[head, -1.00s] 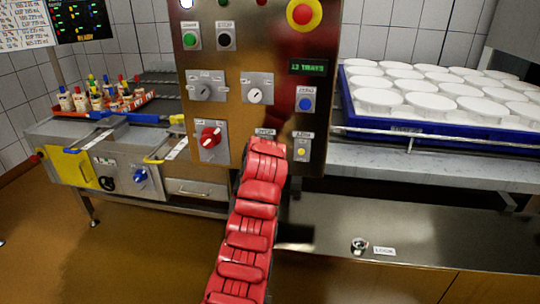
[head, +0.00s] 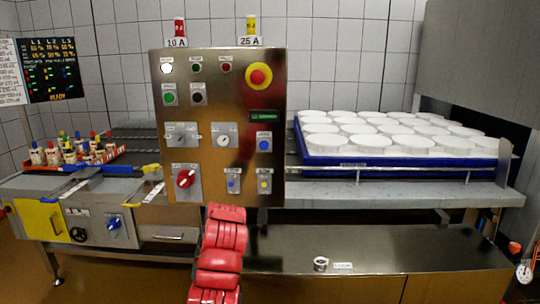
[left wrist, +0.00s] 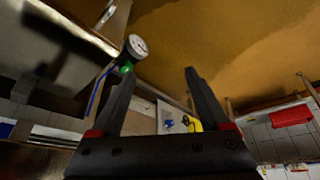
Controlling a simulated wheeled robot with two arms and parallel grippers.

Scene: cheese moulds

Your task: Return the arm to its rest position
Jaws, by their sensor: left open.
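My red arm (head: 220,258) comes up from the bottom edge of the head view, in front of the lower edge of the steel control panel (head: 225,120). Its gripper does not show there. In the left wrist view my left gripper (left wrist: 160,72) is open, with two dark fingers apart and nothing between them. A round gauge (left wrist: 136,46) shows beyond the left finger, and a yellow part (left wrist: 194,124) shows beyond the right one. My right gripper is in neither view.
A blue tray (head: 340,170) of white moulds (head: 365,143) stands right of the panel. An orange crate of bottles (head: 70,163) is at left. A steel bench (head: 400,245) below holds a small round item (head: 320,264). Open floor (head: 120,272) lies front left.

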